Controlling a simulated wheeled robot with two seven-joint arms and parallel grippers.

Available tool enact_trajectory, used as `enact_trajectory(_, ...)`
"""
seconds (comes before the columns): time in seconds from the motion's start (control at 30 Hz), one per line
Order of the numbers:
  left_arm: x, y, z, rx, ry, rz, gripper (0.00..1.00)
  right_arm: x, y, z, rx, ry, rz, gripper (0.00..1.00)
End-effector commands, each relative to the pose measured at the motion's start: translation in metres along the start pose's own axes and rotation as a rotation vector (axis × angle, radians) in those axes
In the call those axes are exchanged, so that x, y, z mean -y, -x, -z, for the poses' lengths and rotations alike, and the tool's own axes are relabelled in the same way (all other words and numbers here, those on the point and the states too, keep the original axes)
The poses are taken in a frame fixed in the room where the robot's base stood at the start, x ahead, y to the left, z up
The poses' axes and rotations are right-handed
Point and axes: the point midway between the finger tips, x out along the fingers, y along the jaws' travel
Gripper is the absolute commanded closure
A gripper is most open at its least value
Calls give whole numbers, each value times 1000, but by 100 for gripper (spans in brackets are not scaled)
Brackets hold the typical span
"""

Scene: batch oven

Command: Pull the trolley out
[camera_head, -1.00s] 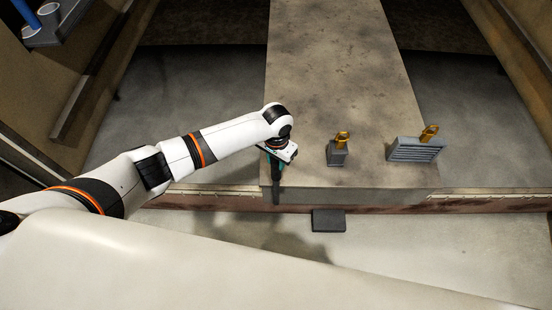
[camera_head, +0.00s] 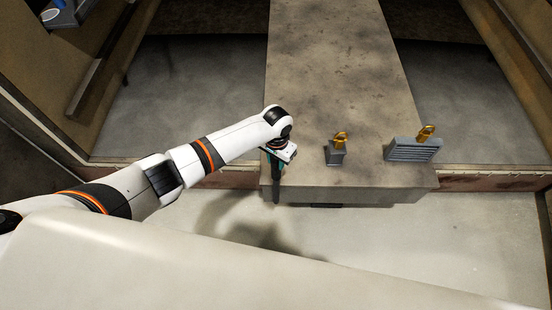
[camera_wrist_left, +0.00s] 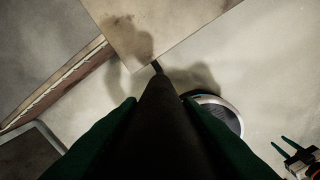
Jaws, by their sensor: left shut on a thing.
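The trolley (camera_head: 325,80) is a long, stained beige slab that runs from the oven's inside out over the sill. Its front end stands out past the sill, and its corner shows in the wrist view (camera_wrist_left: 140,25). My left gripper (camera_head: 275,165) is at the trolley's front left corner, shut on a dark upright handle (camera_head: 276,190). In the wrist view the dark handle (camera_wrist_left: 160,120) lies between my green fingers; where it joins the trolley is unclear. My right gripper (camera_wrist_left: 285,147) shows only in the wrist view's lower right corner, its green fingers apart and empty.
A small grey block (camera_head: 336,156) and a ribbed grey block (camera_head: 412,150), each with a gold piece, sit on the trolley. The reddish oven sill (camera_head: 490,183) crosses behind its front end. A dark block (camera_head: 326,205) shows just under the front edge. Pale floor ahead is clear.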

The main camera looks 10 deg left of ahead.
Motion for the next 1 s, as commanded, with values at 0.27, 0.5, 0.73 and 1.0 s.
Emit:
enact_trajectory(0.27, 2, -1, 1, -2, -4, 4, 100, 0, 0, -1, 1, 0, 0, 64)
enact_trajectory(0.5, 2, -1, 1, -2, -4, 4, 59, 0, 0, -2, 3, 0, 0, 64)
enact_trajectory(0.73, 1, 0, 0, 0, -2, 1, 48, 0, 0, -2, 3, 0, 0, 64)
enact_trajectory(1.0, 0, 14, -1, 4, -1, 2, 48, 0, 0, -2, 3, 0, 0, 64)
